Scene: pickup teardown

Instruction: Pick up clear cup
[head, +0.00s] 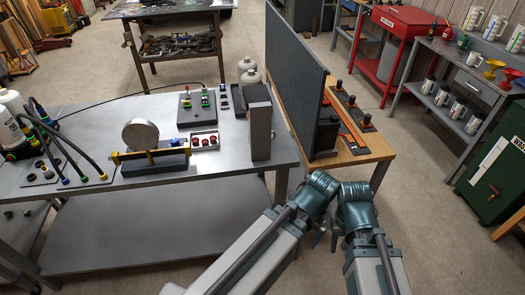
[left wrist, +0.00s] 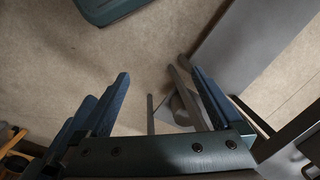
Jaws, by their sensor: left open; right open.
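I cannot make out a clear cup in either view. My left gripper (left wrist: 161,80) is open in the left wrist view. Its two blue fingers stand apart with only the floor and some grey parts behind them, and nothing is held. In the head view both my arms come in from the bottom and meet in front of the tables. My right gripper (head: 335,240) shows small and dark below the arm joints, over the floor. It is open, and I see nothing in it.
The grey metal table (head: 240,166) carries a round disc (head: 140,134), a cable board (head: 90,180) and a grey box (head: 259,130). A tall dark panel (head: 296,75) stands by the wooden table (head: 374,146). White mugs (head: 472,20) stand on shelving at right. Floor between is clear.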

